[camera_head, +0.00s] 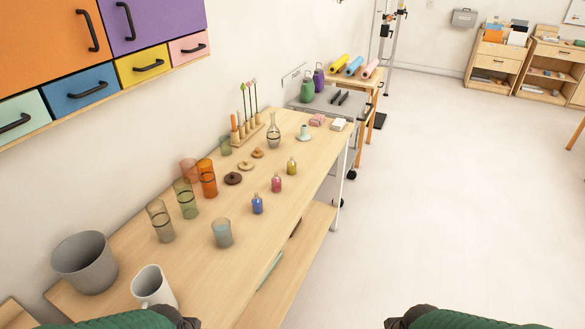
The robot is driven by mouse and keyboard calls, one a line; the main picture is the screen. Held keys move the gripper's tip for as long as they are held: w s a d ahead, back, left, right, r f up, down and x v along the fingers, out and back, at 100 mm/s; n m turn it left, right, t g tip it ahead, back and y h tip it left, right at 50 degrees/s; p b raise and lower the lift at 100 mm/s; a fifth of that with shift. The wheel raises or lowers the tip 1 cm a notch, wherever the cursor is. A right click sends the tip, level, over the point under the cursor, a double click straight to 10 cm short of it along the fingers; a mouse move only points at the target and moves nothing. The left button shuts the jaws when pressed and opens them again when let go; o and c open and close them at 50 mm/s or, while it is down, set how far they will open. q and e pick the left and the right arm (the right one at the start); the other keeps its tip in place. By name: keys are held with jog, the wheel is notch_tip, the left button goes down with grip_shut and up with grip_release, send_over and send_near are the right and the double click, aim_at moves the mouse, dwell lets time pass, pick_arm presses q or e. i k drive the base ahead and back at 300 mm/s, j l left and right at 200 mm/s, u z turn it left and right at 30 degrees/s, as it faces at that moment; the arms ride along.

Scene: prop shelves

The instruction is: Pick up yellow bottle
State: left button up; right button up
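Only parts of my two green-covered arms show at the bottom edge, low on the left and right. Neither gripper's fingers are in view, and nothing touches the yellow bottle.
The table (205,262) also holds a grey bucket (84,265), a white mug (153,287), a grey-blue glass (222,233), several coloured glasses, round wooden pieces and a clear flask (273,137). Coloured drawers (82,88) overhang the left. Open floor (420,190) lies on the right.

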aim_at(291, 163)
jog(key=i+l+u, duration=0.1)
jog(key=i+l, duration=0.15)
jog(key=i+l+u, duration=0.15)
jog(key=l, duration=0.35)
jog(key=i+l+u, duration=0.1)
jog(key=i+l, duration=0.2)
jog(key=i+l+u, duration=0.1)
jog(key=l, duration=0.4)
jog(key=i+l+u, duration=0.15)
jog(key=l, duration=0.3)
jog(key=i+l+u, duration=0.1)
jog(key=i+l, duration=0.2)
jog(key=l, duration=0.15)
jog(key=i+l+u, duration=0.1)
jog(key=l, duration=0.35)
jog(key=i+l+u, duration=0.15)
jog(key=l, duration=0.3)
